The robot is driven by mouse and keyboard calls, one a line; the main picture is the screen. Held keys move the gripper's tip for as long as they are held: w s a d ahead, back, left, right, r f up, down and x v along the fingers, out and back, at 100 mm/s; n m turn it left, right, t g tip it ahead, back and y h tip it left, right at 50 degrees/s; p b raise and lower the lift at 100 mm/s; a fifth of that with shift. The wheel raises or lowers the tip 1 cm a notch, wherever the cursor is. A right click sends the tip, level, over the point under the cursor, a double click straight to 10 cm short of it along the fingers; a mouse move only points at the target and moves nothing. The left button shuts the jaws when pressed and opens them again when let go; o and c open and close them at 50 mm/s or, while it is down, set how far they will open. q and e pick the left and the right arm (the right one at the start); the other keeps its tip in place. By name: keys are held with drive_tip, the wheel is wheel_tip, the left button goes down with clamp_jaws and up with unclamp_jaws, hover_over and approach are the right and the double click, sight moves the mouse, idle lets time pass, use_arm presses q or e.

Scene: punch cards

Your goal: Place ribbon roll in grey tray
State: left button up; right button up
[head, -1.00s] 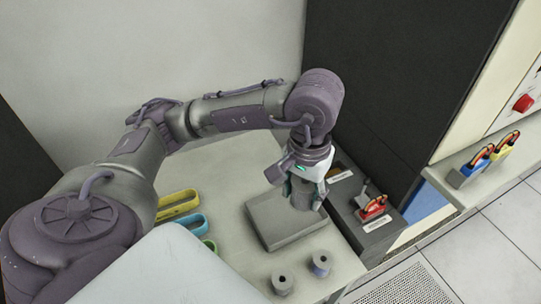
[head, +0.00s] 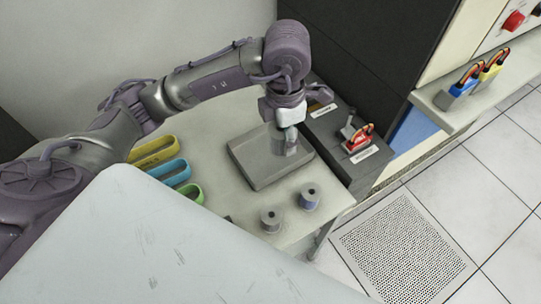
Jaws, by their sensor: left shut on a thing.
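The grey tray (head: 250,166) lies on the pale table, left of the dark grey unit. My left gripper (head: 287,138) points down over the tray's back right part. It is shut on a grey cylindrical thing, likely a ribbon roll (head: 285,149), mostly hidden by the fingers. I cannot tell whether this roll touches the tray floor. Two more rolls, a grey one (head: 271,220) and a bluish one (head: 309,197), stand upright on the table in front of the tray. My right gripper is out of view.
Yellow (head: 154,152), blue (head: 171,171) and green (head: 188,194) oblong holders lie left of the tray. A dark grey unit with a red connector (head: 358,140) stands to the right. A shelf at the far right holds blue and yellow connectors (head: 463,88).

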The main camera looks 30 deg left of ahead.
use_arm(q)
wheel_tip(320, 180, down, 6)
drive_tip(key=w+n+b, duration=0.2)
drive_tip(key=n+b, duration=0.1)
drive_tip(key=n, duration=2.2)
hover_over(269, 154)
wheel_tip(269, 154, down, 10)
drive_tip(key=shift+w+b, duration=0.1)
drive_tip(key=shift+b, duration=0.35)
wheel_tip(269, 154, down, 3)
drive_tip(key=shift+f+p, duration=0.1)
drive_tip(key=shift+p, duration=0.2)
drive_tip(key=shift+f, duration=0.4)
drive_tip(key=shift+f, duration=0.1)
drive_tip(key=o, duration=1.2)
drive_tip(key=shift+o, duration=0.2)
